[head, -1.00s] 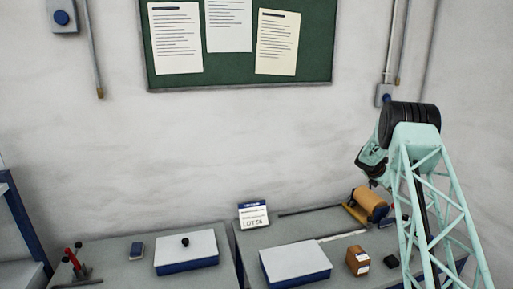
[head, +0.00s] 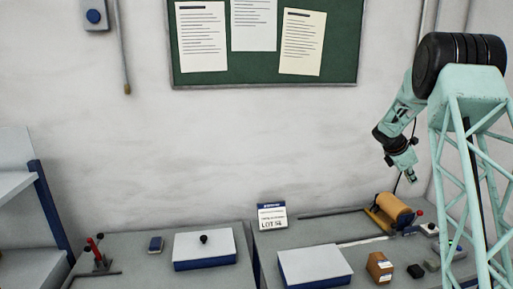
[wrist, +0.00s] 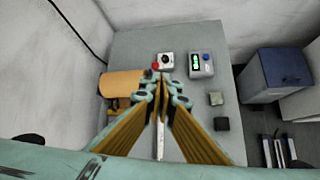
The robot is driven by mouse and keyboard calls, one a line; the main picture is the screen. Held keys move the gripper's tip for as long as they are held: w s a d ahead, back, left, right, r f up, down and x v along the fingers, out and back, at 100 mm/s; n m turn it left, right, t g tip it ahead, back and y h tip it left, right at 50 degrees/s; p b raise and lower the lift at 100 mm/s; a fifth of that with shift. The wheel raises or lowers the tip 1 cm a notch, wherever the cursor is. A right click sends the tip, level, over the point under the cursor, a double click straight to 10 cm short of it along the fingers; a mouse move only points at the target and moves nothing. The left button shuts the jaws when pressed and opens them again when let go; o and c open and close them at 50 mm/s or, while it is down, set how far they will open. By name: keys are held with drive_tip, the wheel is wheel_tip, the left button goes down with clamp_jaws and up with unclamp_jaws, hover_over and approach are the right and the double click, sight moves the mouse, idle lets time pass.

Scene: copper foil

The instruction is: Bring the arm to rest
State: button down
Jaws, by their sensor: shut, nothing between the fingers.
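My mint-green arm (head: 403,105) reaches in from the right in the head view, bent at its dark elbow with the wrist hanging downward. My gripper (head: 410,177) is in the air above the back right of the right-hand table, over the copper foil roll. In the wrist view my gripper (wrist: 163,84) points down at the table, its fingers together with nothing held. The copper foil roll (head: 394,209) lies on its stand, apart from the gripper. It also shows in the wrist view (wrist: 121,83), left of the fingers.
The right-hand table (head: 300,234) holds a lidded box (head: 314,265), a brown block (head: 379,267), a dark block (head: 415,271) and a lot sign (head: 272,217). The wrist view shows a device with a green display (wrist: 201,65). A blue cabinet (wrist: 283,72) stands beside the table. Air around the arm looks clear.

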drive_tip(key=s+a+r+m+y+b, duration=0.1)
drive_tip(key=s+a+r+m+b, duration=0.3)
drive_tip(key=s+a+r, duration=0.8)
drive_tip(key=s+a+r+m+y+b, duration=0.1)
drive_tip(key=s+a+r+m, duration=0.15)
drive_tip(key=s+a, duration=0.6)
drive_tip(key=s+a+r+m+y+b, duration=0.1)
drive_tip(key=s+a+r+m, duration=0.15)
drive_tip(key=s+a, duration=0.6)
drive_tip(key=s+a+f+m+y+b, duration=0.1)
drive_tip(key=s+a, duration=0.5)
drive_tip(key=s, duration=0.7)
drive_tip(key=s+a+f+m+y+b, duration=0.2)
drive_tip(key=s+a+f+m, duration=0.3)
drive_tip(key=s, duration=0.9)
drive_tip(key=s+a+f+m+y+b, duration=0.1)
drive_tip(key=s+a+f+m+b, duration=0.2)
drive_tip(key=s, duration=1.1)
drive_tip(key=a+f, duration=0.2)
drive_tip(key=a, duration=0.2)
drive_tip(key=shift+s+t+y, duration=0.2)
drive_tip(key=shift+t+y, duration=0.2)
